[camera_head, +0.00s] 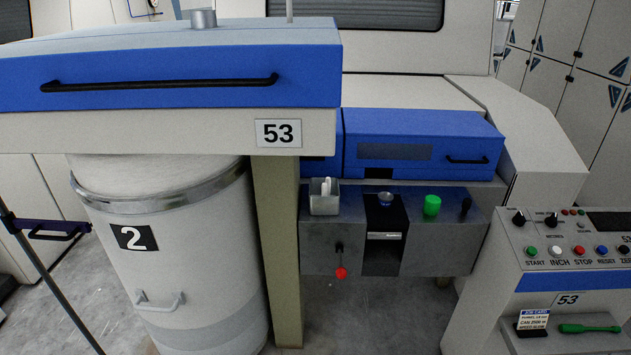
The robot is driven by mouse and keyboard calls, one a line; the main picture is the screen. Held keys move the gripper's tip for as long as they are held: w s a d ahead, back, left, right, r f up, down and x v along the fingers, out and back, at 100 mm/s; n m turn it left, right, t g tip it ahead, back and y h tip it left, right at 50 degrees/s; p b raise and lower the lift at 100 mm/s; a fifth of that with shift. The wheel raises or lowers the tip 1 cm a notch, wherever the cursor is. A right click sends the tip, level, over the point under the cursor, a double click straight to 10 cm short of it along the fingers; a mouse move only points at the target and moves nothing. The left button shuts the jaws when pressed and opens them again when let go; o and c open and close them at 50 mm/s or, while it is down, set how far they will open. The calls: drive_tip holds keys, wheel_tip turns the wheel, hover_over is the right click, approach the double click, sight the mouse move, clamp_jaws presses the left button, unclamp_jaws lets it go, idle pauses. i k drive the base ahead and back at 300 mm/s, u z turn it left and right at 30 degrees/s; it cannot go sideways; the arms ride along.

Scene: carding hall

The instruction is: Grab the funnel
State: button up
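A small bluish-grey cup-shaped piece (386,199), which looks like the funnel, sits at the top of a black upright block (383,235) in the middle of the metal unit (431,255) under the blue cover. It is small in the picture, and its lower part is hidden in the block. My gripper is not in this view, and nothing touches the funnel.
A clear box with white pieces (324,200) stands left of the funnel; a green cylinder (432,205) and a dark knob (466,206) stand right. A large can (165,230) and a control panel (565,250) flank the unit.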

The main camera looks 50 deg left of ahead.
sight(385, 203)
drive_tip(key=u, duration=1.55)
